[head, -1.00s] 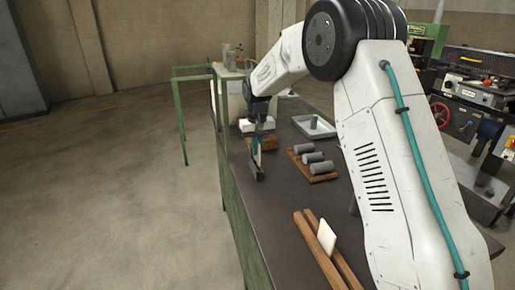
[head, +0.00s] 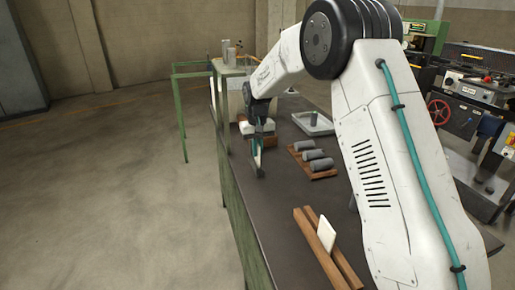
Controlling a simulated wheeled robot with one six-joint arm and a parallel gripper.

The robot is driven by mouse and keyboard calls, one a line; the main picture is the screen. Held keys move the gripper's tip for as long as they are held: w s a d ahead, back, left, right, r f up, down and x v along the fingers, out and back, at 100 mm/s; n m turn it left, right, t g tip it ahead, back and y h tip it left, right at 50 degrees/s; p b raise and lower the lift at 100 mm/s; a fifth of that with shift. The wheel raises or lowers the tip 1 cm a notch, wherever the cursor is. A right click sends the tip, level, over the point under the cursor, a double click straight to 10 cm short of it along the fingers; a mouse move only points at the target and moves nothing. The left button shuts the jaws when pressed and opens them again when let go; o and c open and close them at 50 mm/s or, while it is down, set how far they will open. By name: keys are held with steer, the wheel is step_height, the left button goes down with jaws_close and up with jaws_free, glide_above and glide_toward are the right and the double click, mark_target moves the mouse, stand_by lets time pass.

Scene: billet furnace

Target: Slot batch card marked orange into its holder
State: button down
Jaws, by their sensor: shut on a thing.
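My gripper (head: 257,143) hangs fingers-down over the left side of the dark table, at the far end of my arm. It is shut on a thin pale card (head: 256,158), which stands roughly upright and slightly tilted. A small dark piece (head: 261,171), which looks like the card holder, is at the card's lower edge. I cannot tell whether the card is in its slot or only beside it. No orange mark is visible. Another white card (head: 327,235) stands in a wooden two-rail rack (head: 306,231) near the front.
Several grey cylinders (head: 317,155) lie on a wooden board (head: 329,173) right of my gripper. A grey tray (head: 327,129) with an upright cylinder is behind it. White and brown blocks (head: 247,127) are close behind my gripper. The table (head: 277,205) is bare between holder and rack.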

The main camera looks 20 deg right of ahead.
steer(key=shift+f, duration=1.2)
steer(key=c, duration=1.5)
jaws_free()
steer(key=shift+r, duration=3.9)
